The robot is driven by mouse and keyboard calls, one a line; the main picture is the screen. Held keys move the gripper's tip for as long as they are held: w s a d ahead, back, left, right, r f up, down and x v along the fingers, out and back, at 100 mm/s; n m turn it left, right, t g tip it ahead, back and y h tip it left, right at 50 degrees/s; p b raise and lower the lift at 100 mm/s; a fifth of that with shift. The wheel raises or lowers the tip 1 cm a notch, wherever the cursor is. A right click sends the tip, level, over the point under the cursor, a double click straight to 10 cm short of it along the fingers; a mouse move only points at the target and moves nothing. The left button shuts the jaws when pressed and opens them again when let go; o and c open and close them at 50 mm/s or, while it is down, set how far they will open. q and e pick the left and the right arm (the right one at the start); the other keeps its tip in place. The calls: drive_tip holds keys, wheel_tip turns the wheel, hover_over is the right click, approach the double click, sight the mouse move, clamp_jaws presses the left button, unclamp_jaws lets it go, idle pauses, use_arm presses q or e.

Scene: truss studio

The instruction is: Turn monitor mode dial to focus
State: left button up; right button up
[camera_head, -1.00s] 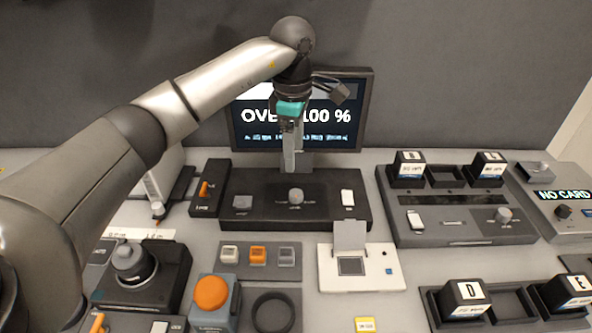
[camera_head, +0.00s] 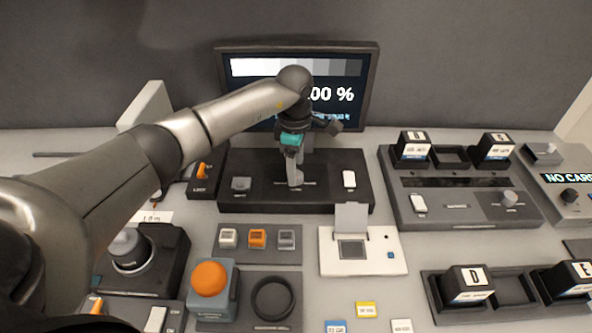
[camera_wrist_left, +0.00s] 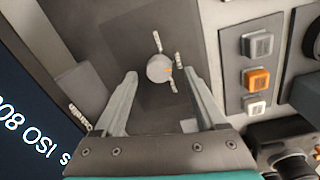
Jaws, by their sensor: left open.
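In the head view my left gripper (camera_head: 294,182) is down at the dial's place on the dark console (camera_head: 345,207) and hides the dial. In the left wrist view my left gripper (camera_wrist_left: 163,84) is open, its two fingers apart on either side of the dial; contact cannot be told. The monitor (camera_head: 371,85) stands behind the console, partly hidden by my arm. My right gripper is not in view.
A white switch (camera_head: 349,179) and a grey button (camera_head: 241,184) flank the dial. An orange lever (camera_head: 202,170) is at left. Three square buttons (camera_head: 257,239), an orange dome button (camera_head: 209,279) and a white device (camera_head: 332,260) lie in front.

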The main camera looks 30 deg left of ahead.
use_arm(q)
drive_tip(key=shift+f, duration=1)
drive_tip(key=shift+w, duration=0.1)
clamp_jaws()
